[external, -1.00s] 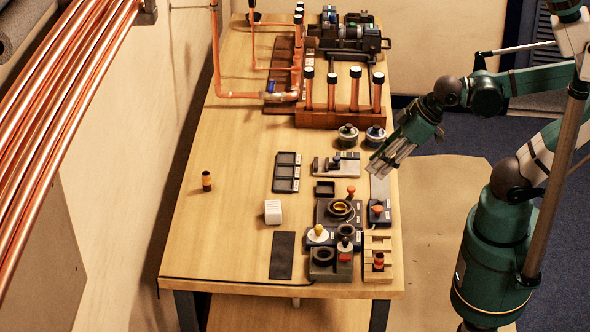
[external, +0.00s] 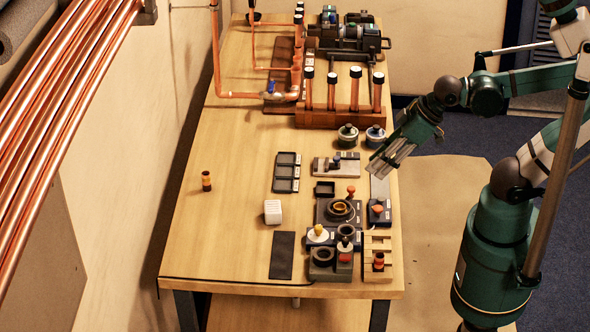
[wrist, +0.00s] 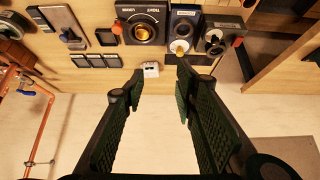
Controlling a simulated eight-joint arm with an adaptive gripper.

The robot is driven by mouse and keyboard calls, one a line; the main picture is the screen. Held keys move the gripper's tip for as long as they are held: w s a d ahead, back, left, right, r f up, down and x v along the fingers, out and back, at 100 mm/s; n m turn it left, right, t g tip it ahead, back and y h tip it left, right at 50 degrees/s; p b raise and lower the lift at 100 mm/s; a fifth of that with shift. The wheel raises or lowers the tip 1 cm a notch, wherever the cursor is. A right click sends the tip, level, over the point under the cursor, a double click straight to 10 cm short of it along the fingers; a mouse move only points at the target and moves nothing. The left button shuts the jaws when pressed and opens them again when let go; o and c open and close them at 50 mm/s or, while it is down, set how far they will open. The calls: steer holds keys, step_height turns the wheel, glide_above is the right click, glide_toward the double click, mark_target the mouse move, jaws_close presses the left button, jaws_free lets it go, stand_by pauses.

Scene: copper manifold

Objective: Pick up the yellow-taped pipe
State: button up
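I cannot make out yellow tape on any pipe. Several upright copper pipes with dark tops, one of them here (external: 355,90), stand in a reddish-brown wooden rack (external: 345,120) toward the back of the table. A short copper piece with dark bands (external: 206,181) stands alone at the left of the table. Another short dark-and-copper piece (external: 379,261) stands in a pale wooden holder at the front right. My gripper (external: 378,167) is above the table's right edge, in front of the rack. In the wrist view my gripper (wrist: 159,82) is open, with nothing between its fingers.
A white cube (external: 272,211) and a dark mat (external: 282,255) lie left of several fixtures and dials at the front right. A black tray (external: 286,172) lies mid-table. Copper piping (external: 235,95) rises at the back left. The table's left side is mostly clear.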

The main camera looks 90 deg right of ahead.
steer(key=shift+o, duration=0.8)
steer(key=shift+w+r, duration=0.1)
steer(key=w+d+r+m+g+p, duration=0.2)
steer(key=w+r+m, duration=0.35)
steer(key=w, duration=0.75)
steer(key=m+g+p, duration=0.5)
steer(key=m+p, duration=0.1)
steer(key=m, duration=0.7)
glide_above(206, 173)
step_height(206, 173, down, 19)
steer(key=shift+s+a+r, duration=0.15)
steer(key=shift+r, duration=0.05)
steer(key=shift+w+f, duration=0.2)
steer(key=shift+f, duration=0.3)
